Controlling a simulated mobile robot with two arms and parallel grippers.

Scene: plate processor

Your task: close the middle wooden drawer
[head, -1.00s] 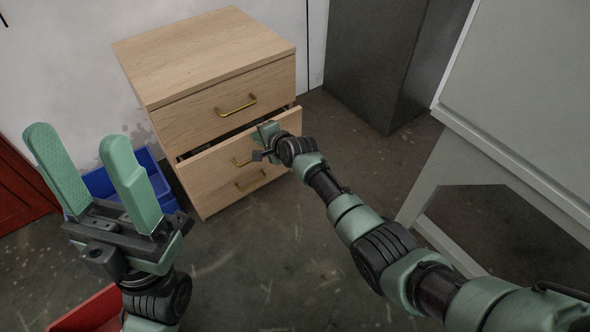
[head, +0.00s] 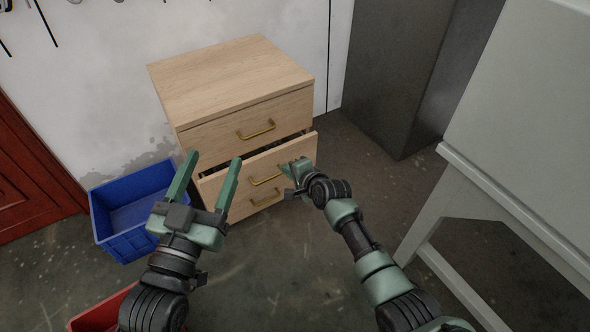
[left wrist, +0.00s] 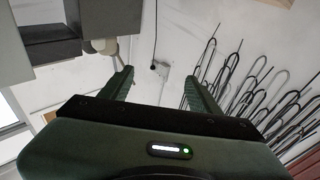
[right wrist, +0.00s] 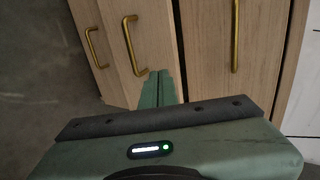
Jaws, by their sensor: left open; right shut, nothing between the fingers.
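A light wooden cabinet (head: 230,75) with brass handles stands against the wall. Its middle drawer (head: 235,183) is partly pulled out, with a dark gap above its front; the top and bottom drawers look closed. My right gripper (head: 292,168) is shut and empty at the right part of the middle drawer's front, close to the handle (head: 265,179); I cannot tell if it touches. In the right wrist view its fingertips (right wrist: 158,78) point at the drawer fronts. My left gripper (head: 208,172) is open and empty, raised in front of the cabinet's left side.
A blue bin (head: 125,245) stands on the floor left of the cabinet, and a red bin (head: 95,318) lies nearer. A dark grey cabinet (head: 390,75) is at the back right. A pale table (head: 520,170) stands at the right. Floor in front of the drawers is clear.

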